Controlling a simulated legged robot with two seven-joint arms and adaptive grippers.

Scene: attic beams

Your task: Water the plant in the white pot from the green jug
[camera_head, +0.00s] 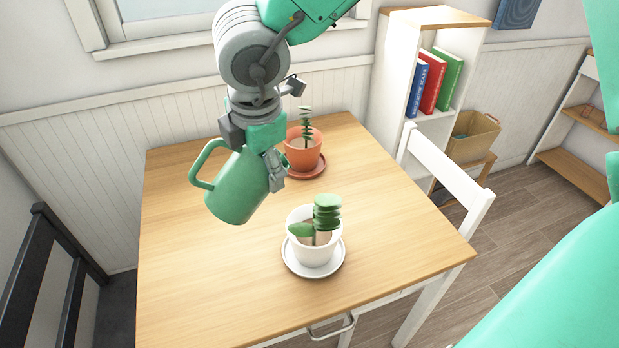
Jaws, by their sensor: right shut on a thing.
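The green jug (236,188) is in my right gripper (268,165), which is shut on its right side near the top. The jug looks tilted and appears to be above the table, with its handle to the left. The white pot (314,252) holds a plant with thick green leaves (326,212) and stands upright on a white saucer (313,283). The jug is to the left of and behind this pot, apart from it. No water shows. The jug's inside is hidden. My left gripper is not in view.
A terracotta pot (303,152) with a small plant stands on the wooden table (210,285), behind the jug and gripper. A white chair (447,175) is at the table's right side, and a dark chair (45,265) is at the left. The table's front left is clear.

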